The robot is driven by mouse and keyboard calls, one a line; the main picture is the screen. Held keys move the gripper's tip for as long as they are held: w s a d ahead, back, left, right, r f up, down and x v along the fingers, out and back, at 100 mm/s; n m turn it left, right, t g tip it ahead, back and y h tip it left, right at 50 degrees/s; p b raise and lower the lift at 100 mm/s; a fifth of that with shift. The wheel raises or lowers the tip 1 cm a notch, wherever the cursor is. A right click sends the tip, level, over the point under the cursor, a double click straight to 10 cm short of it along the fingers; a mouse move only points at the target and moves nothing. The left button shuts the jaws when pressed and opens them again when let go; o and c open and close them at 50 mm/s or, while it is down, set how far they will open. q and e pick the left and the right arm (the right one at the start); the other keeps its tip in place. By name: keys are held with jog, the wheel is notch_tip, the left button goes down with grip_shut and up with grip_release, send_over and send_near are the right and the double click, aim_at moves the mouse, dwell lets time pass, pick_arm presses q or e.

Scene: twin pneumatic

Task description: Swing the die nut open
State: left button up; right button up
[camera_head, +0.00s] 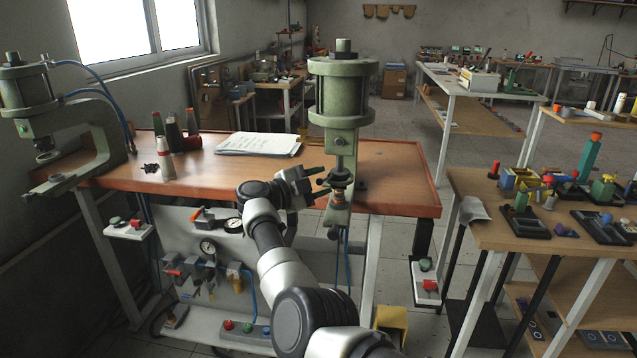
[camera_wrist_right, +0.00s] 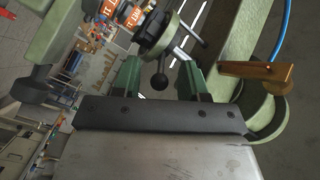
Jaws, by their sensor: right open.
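The die nut (camera_wrist_right: 158,38) shows in the right wrist view as a dark round collar with short rods sticking out and a black ball knob (camera_wrist_right: 159,82). In the head view the nut (camera_head: 338,181) sits under the ram of the green right-hand press (camera_head: 341,95), partly hidden by my fingers. My right gripper (camera_head: 318,183) is just left of the nut. In the wrist view my right gripper (camera_wrist_right: 160,72) is open, its green fingers on either side of the ball knob; I cannot tell whether either finger touches it. My left gripper is not in view.
A second green press (camera_head: 70,130) stands at the left on the wooden bench (camera_head: 235,178). A brass-coloured lever (camera_wrist_right: 258,71) is close to my right finger in the wrist view. A table (camera_head: 500,238) with fixtures stands right.

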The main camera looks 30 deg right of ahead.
jog(key=a+b, duration=0.2)
jog(key=a, duration=0.9)
jog(key=shift+s, duration=0.45)
jog(key=shift+d+f, duration=0.1)
notch_tip(320, 180, down, 20)
jog(key=n+t+y+p, duration=0.2)
jog(key=n+t+y, duration=0.1)
jog(key=n+t, duration=1)
jog(key=s+a+f+n+y+p, duration=0.15)
jog(key=s+f+n+y, duration=0.5)
jog(key=f, duration=0.65)
jog(key=s+a+f+n+y+p, duration=0.1)
jog(key=s+a+f+n+y, duration=0.1)
jog(key=s+f+n+y, duration=0.8)
jog(key=s+f+m+g+h, duration=0.1)
jog(key=s+f+g, duration=0.6)
jog(key=s+f, duration=1.1)
jog(key=s+d+f+n+g+p, duration=0.1)
jog(key=s+g, duration=0.2)
jog(key=s, duration=1)
jog(key=s+d+f+n+g, duration=0.1)
jog(key=s+f+g, duration=0.1)
jog(key=s, duration=1.1)
jog(key=shift+s+f+g+p, duration=0.15)
jog(key=shift+g+p, duration=0.2)
jog(key=shift+g, duration=0.45)
